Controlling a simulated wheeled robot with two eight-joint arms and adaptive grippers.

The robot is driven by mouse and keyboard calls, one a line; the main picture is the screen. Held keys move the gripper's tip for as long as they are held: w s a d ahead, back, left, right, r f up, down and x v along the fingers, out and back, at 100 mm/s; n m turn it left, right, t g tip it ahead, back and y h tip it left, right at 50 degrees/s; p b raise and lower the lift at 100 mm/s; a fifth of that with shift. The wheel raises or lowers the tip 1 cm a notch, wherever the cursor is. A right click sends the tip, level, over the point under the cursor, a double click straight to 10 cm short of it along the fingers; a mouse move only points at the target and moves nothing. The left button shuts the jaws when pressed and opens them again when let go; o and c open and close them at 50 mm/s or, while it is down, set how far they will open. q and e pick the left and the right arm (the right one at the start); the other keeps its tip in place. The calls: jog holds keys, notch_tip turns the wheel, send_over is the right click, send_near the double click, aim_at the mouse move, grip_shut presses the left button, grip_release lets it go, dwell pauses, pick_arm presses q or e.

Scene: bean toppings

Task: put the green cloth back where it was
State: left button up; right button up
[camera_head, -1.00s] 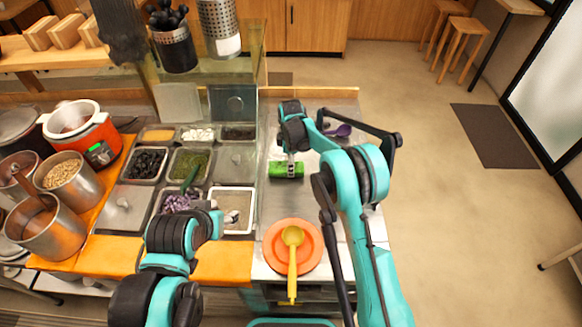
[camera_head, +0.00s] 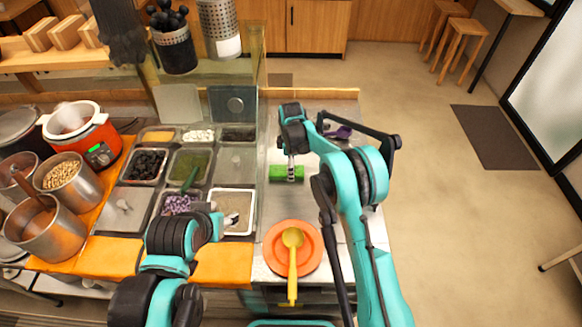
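The green cloth (camera_head: 279,174) lies low over the metal counter strip right of the topping pans. My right gripper (camera_head: 291,174) points down at it, its narrow fingers together and overlapping the middle of the cloth. Whether the cloth touches the counter is hard to tell from above. My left gripper (camera_head: 222,217) is over the front pans, near the white-rimmed one; its fingers are small and partly hidden by its own wrist.
An orange plate (camera_head: 312,263) with a yellow ladle (camera_head: 292,258) sits at the front of the counter. A purple spoon (camera_head: 341,131) lies behind my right arm. Pans of toppings, metal pots and an orange cooker (camera_head: 95,146) fill the left. The metal around the cloth is clear.

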notch_tip(320, 180, up, 10)
jog(key=p, duration=0.2)
jog(key=s+d+r+m+t, duration=0.3)
jog(key=s+d+r+m, duration=0.7)
jog(key=s+r, duration=0.5)
jog(key=s+d+f+m+t, duration=0.1)
jog(key=s+d+m, duration=0.3)
jog(key=s, duration=0.4)
jog(key=s+d+f+m+t, duration=0.1)
jog(key=s+d+m+t, duration=0.2)
jog(key=s, duration=0.6)
jog(key=shift+s+d+f+m, duration=0.3)
jog(key=shift+d+m, duration=0.2)
jog(key=shift+d, duration=0.4)
notch_tip(320, 180, down, 8)
jog(key=b, duration=0.8)
jog(key=shift+f+b, duration=0.25)
jog(key=shift+b, duration=0.05)
